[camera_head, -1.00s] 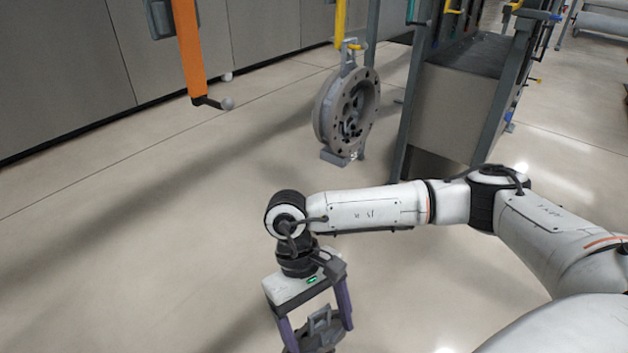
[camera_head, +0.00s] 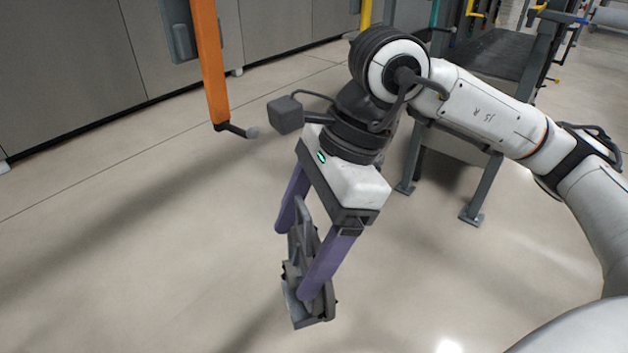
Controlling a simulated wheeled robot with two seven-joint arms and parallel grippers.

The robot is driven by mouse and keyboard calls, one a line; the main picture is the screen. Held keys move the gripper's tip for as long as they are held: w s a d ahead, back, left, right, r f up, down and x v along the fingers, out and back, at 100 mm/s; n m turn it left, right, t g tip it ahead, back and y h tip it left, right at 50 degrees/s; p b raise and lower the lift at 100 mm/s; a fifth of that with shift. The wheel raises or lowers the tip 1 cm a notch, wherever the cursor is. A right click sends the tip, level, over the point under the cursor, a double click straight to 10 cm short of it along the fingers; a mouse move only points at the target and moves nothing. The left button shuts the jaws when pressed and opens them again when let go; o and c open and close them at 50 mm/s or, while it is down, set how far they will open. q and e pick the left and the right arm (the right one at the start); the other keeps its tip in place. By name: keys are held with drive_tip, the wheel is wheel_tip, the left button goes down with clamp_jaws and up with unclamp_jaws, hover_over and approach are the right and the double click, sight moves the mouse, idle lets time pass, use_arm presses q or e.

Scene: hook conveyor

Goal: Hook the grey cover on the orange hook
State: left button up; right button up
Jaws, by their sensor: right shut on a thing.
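The grey cover (camera_head: 293,280) hangs in my right gripper (camera_head: 292,262), in the lower middle of the head view. The two purple fingers are shut on its upper part and hide some of it. The cover is seen nearly edge-on. The orange hook (camera_head: 211,70) hangs down at the upper left, with a dark arm and a grey ball tip at its lower end pointing right. The gripper and cover are to the right of the hook's tip in the picture and lower, apart from it. My left gripper is not in view.
Grey cabinets (camera_head: 75,75) line the back left. A yellow post (camera_head: 365,12) shows at the top, partly behind my right arm. A dark-topped conveyor frame (camera_head: 487,62) stands at the upper right. The floor below the hook is clear.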

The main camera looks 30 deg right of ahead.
wheel_tip(320, 180, up, 11)
drive_tip(key=s+m+t+h+p, duration=0.1)
drive_tip(key=s+m+t+h, duration=0.2)
drive_tip(key=m, duration=0.9)
drive_tip(key=w+a+f, duration=0.2)
drive_tip(key=w+a, duration=0.1)
drive_tip(key=w, duration=0.8)
drive_tip(key=shift+w+a+f, duration=0.15)
drive_tip(key=shift+a, duration=0.15)
idle(0.7)
drive_tip(key=o, duration=1.9)
